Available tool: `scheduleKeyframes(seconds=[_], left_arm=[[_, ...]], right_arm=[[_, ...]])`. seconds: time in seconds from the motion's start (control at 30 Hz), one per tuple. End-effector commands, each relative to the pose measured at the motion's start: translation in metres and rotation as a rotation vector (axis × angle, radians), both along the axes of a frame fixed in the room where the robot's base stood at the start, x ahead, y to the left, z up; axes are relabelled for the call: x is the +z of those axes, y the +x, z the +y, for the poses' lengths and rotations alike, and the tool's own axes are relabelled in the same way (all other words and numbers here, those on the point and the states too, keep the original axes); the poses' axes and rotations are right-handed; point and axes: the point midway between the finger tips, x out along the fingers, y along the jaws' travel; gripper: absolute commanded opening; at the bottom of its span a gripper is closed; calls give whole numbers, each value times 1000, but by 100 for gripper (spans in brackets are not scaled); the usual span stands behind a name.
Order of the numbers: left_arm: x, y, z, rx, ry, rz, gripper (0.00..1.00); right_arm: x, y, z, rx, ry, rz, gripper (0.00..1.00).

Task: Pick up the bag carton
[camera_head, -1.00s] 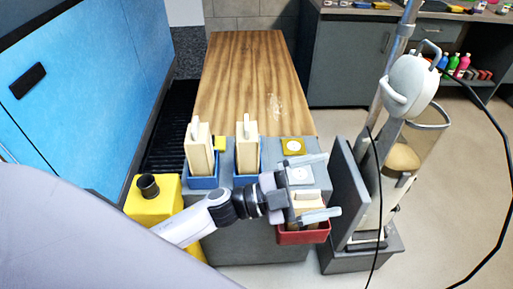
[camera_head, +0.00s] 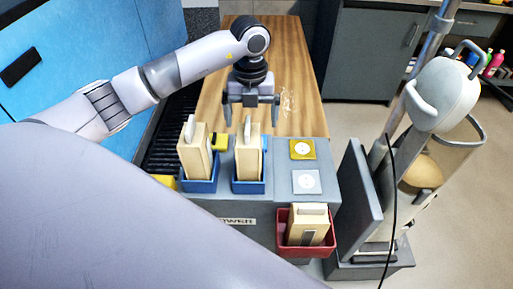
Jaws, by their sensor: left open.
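Several beige cartons stand on a grey block; I cannot tell which one is named the bag carton. One carton (camera_head: 192,156) stands upright in a blue tray (camera_head: 197,186) at the left. A second carton (camera_head: 246,160) stands upright in another blue tray (camera_head: 249,187) beside it. A third, lower carton (camera_head: 306,224) sits in a red tray (camera_head: 285,236) at the front right. My left gripper (camera_head: 250,116) is open and empty, fingers spread, near the top of the second carton. I cannot tell whether it touches. My right gripper is not in view.
The grey block (camera_head: 275,160) also bears a yellow square (camera_head: 302,149) and a pale square (camera_head: 306,182). A wooden surface (camera_head: 298,75) stretches behind it. A machine with a clear canister (camera_head: 460,140) stands at the right. A blue panel (camera_head: 90,50) rises at the left.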

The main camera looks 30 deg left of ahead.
Motion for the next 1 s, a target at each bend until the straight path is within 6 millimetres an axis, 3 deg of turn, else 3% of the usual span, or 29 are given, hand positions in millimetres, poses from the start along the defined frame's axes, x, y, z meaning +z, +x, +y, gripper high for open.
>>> scheduleKeyframes(seconds=[0.5,0.83,1.0], left_arm=[[-63,-8,5,1,2,4,100],[-70,-7,5,-1,1,0,100],[-70,-7,5,-1,1,1,45]], right_arm=[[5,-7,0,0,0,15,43],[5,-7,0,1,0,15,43],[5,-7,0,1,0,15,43]])
